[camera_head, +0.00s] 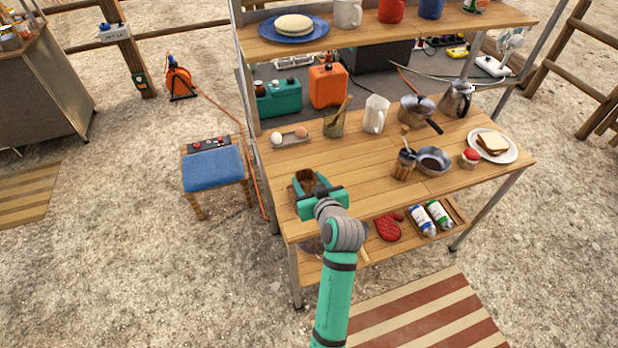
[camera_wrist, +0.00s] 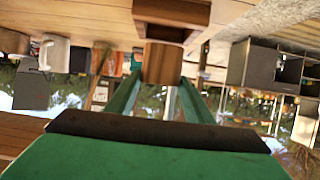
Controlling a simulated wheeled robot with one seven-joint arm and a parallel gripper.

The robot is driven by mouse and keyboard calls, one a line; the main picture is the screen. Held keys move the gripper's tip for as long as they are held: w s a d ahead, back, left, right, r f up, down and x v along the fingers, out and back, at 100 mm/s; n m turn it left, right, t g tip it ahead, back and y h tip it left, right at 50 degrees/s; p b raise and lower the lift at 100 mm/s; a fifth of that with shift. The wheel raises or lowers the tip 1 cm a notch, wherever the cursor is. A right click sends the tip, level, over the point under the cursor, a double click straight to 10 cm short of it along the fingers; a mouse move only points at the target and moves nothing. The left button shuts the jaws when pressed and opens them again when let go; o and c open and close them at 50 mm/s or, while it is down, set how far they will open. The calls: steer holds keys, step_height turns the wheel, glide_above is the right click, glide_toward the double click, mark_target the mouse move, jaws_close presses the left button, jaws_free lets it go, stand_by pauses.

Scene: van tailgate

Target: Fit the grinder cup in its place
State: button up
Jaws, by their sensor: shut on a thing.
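The grinder cup (camera_wrist: 162,64) is a small brown wooden cylinder between the two green fingers of my gripper (camera_wrist: 160,85) in the wrist view, which looks upside down. A square wooden piece (camera_wrist: 172,12) with a dark recess lies right against the cup's end on its table side. I cannot tell whether the cup is inside it or only lined up with it. In the head view my gripper (camera_head: 309,187) is shut at the table's near left corner, over a brown wooden piece (camera_head: 304,177). The gripper hides most of the cup there.
The wooden table (camera_head: 380,195) is clear just right of my gripper. Behind stand an egg tray (camera_head: 289,138), a holder with utensils (camera_head: 336,124) and a white pitcher (camera_head: 375,114). A tin with a spoon (camera_head: 404,165) and a pan (camera_head: 432,160) stand further right. A shelf (camera_head: 390,34) overhangs the back.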

mark_target(308, 192)
steer(key=shift+w+f, duration=0.1)
steer(key=shift+f, duration=1.4)
steer(key=shift+d+f, duration=0.1)
steer(key=shift+f, duration=0.35)
steer(key=shift+s+f, duration=0.2)
steer(key=shift+f, duration=0.15)
steer(key=o, duration=1.1)
steer(key=shift+o, duration=0.2)
steer(key=shift+w, duration=0.1)
steer(key=v, duration=1.1)
